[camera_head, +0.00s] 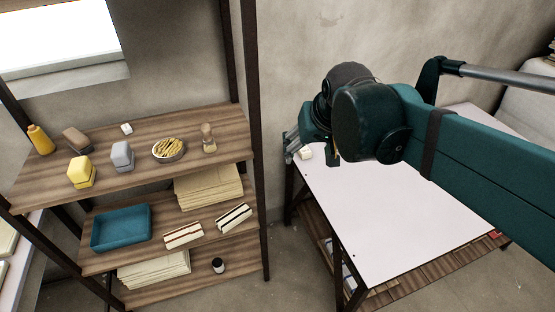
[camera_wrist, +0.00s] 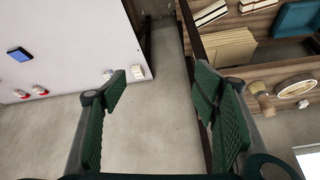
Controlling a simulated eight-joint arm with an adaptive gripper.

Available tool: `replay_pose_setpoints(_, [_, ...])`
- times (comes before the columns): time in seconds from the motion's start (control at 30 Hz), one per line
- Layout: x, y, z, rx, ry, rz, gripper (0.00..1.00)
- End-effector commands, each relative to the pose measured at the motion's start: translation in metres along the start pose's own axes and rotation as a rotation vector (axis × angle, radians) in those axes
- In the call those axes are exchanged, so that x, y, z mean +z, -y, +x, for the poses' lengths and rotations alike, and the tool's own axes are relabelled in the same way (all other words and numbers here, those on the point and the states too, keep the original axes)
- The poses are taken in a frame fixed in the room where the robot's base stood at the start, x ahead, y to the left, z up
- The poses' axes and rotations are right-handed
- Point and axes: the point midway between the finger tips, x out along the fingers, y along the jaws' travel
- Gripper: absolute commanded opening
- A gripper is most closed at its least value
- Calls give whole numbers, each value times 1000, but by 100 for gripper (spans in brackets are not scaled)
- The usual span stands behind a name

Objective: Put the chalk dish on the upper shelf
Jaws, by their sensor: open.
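A round dish with a pale rim and yellowish pieces in it (camera_head: 168,149) stands upright on the top visible board of the wooden shelf (camera_head: 226,145). It looks like the chalk dish, though its contents are too small to be sure. It also shows at the right of the wrist view (camera_wrist: 297,86). My gripper (camera_head: 312,153) is over the far left corner of the white table, apart from the dish and to its right.
Beside the dish are a wooden-topped brush or stamp (camera_head: 209,138), grey block (camera_head: 122,156) and yellow block (camera_head: 81,172). A blue tray (camera_head: 121,228) sits one board lower. The white table (camera_head: 390,215) is largely clear; a phone-like object (camera_wrist: 19,54) lies there. A dark shelf post (camera_head: 253,110) stands between.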

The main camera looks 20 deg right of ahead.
Motion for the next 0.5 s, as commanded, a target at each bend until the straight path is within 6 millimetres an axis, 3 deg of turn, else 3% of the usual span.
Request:
replay_pose_setpoints(0.3, [65, 28, -4, -41, -58, -126, 60])
replay_pose_setpoints(0.5, [96, 39, -2, -62, -88, -189, 60])
